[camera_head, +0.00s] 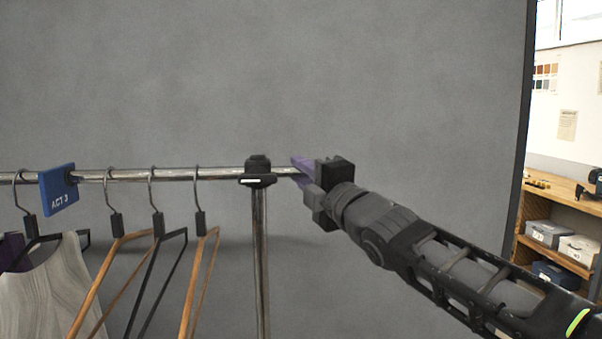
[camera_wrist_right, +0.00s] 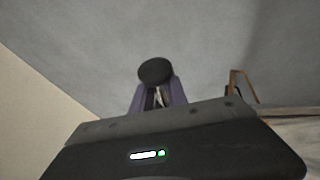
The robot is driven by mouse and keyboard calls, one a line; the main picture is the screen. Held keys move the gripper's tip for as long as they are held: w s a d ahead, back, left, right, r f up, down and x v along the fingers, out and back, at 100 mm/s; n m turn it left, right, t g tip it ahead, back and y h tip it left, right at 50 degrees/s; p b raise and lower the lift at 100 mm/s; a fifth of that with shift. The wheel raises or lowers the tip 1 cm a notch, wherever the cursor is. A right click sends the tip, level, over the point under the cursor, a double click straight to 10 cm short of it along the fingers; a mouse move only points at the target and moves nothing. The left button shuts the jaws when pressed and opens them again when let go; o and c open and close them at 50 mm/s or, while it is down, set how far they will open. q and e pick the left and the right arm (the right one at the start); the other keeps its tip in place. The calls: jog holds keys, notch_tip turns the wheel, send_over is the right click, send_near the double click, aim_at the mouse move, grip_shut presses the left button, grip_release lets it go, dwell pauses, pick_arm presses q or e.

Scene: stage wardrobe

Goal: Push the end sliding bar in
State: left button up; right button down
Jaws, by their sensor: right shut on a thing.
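The clothes rack has a chrome top rail (camera_head: 215,174) that runs level to a black end joint (camera_head: 258,172) on an upright post (camera_head: 260,260). The end sliding bar (camera_head: 285,171) sticks out a short way to the right of this joint. My right gripper (camera_head: 303,172) is shut on the bar's outer end, its purple fingers close to the joint. In the right wrist view a round black end cap (camera_wrist_right: 156,71) shows between the purple fingers, with a bit of shiny metal below it. My left gripper is in neither view.
Several hangers (camera_head: 156,222) and a grey garment (camera_head: 60,290) hang left of the post. A blue "ACT 3" tag (camera_head: 59,189) sits on the rail. A wooden shelf (camera_head: 545,205) with boxes stands at the far right. A plain grey wall is behind.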

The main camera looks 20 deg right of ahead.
jog(key=c, duration=1.3)
grip_release()
jog(key=b+v, duration=0.1)
jog(key=v, duration=0.6)
jog(key=shift+s, duration=0.4)
jog(key=shift+d+f, duration=0.1)
jog(key=shift+f, duration=0.05)
jog(key=shift+c, duration=0.2)
